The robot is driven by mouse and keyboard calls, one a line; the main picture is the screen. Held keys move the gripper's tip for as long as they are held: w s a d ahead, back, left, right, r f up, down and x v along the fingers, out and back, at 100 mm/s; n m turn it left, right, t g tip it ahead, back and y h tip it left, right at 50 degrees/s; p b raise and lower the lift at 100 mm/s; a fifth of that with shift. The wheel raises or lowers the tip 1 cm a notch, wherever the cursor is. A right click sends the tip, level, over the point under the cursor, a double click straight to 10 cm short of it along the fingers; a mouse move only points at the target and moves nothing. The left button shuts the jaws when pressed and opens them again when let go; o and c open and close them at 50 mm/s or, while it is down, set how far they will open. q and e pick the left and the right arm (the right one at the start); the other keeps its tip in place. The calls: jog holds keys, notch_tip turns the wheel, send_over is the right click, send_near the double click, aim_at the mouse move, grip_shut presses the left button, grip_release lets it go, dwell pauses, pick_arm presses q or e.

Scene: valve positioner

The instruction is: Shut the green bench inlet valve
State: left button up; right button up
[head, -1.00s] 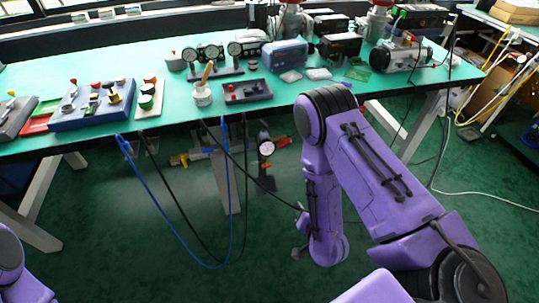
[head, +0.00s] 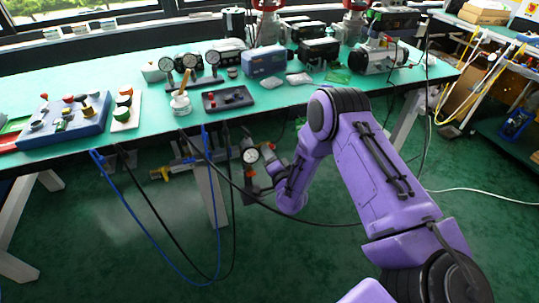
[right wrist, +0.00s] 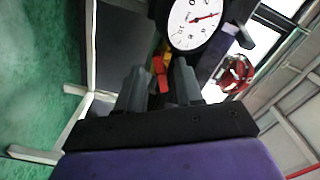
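Pipework with valves hangs under the front edge of the green-topped bench (head: 60,98). A round white pressure gauge (head: 250,156) sits on it and also shows large in the right wrist view (right wrist: 193,22). In that view a red valve handle (right wrist: 160,72) with a yellow part behind it lies between and just beyond the fingertips. My right gripper (right wrist: 160,84) is open, with one finger on each side of the handle's line; I cannot tell whether it touches. In the head view my right gripper (head: 266,168) is beside the gauge, small and partly hidden. My left gripper is out of view.
A yellow-handled part (head: 160,173) is on the pipework farther left. A blue hose (head: 150,235) and black cables hang in loops in front of the bench, one cable crossing near my right wrist. Button boxes, gauges and a blue case (head: 265,62) stand on top.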

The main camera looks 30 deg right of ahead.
grip_shut()
jog(key=n, duration=0.6)
jog(key=n+b, duration=0.1)
jog(key=n, duration=0.5)
jog(key=shift+s+d+f, duration=0.1)
jog(key=shift+f, duration=0.05)
dwell(0.3)
jog(key=shift+n, duration=0.3)
dwell(0.3)
grip_release()
